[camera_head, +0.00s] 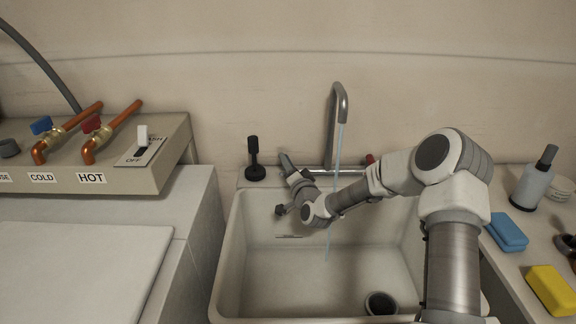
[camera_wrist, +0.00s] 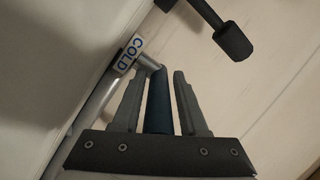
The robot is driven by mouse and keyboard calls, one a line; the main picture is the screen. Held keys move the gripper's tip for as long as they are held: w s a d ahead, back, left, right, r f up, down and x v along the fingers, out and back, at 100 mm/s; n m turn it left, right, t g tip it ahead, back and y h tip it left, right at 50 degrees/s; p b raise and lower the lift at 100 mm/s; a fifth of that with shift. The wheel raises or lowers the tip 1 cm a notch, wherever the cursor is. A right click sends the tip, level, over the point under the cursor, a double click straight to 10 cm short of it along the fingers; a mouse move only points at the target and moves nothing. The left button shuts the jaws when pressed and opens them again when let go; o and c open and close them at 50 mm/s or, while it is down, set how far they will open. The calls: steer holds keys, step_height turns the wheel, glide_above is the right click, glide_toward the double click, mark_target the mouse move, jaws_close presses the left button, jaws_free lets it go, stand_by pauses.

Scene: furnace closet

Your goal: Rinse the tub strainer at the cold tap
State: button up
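The sink tap (camera_head: 338,110) stands at the back of the white sink, and a thin stream of water (camera_head: 333,190) falls from its spout into the basin. My gripper (camera_head: 290,172) is at the cold handle, left of the spout. In the wrist view the blue-grey handle (camera_wrist: 158,103) lies between my gripper's fingers (camera_wrist: 160,85), with narrow gaps beside it; a COLD label (camera_wrist: 130,53) is just beyond. A dark round cup-like piece (camera_head: 380,303) is in the front right of the basin, apart from the stream; it may be the strainer. Its inside is too dark to read.
A black upright fixture (camera_head: 254,160) stands left of my gripper on the sink's back ledge. The right counter holds a bottle (camera_head: 532,185), a blue sponge (camera_head: 507,232) and a yellow sponge (camera_head: 551,290). A panel with copper valves (camera_head: 100,165) is at left. My forearm spans the basin.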

steer(key=shift+o, duration=0.8)
steer(key=shift+s, duration=0.1)
steer(key=v, duration=1.7)
steer(key=shift+p, duration=0.4)
steer(key=shift+s, duration=0.15)
steer(key=shift+o, duration=1.3)
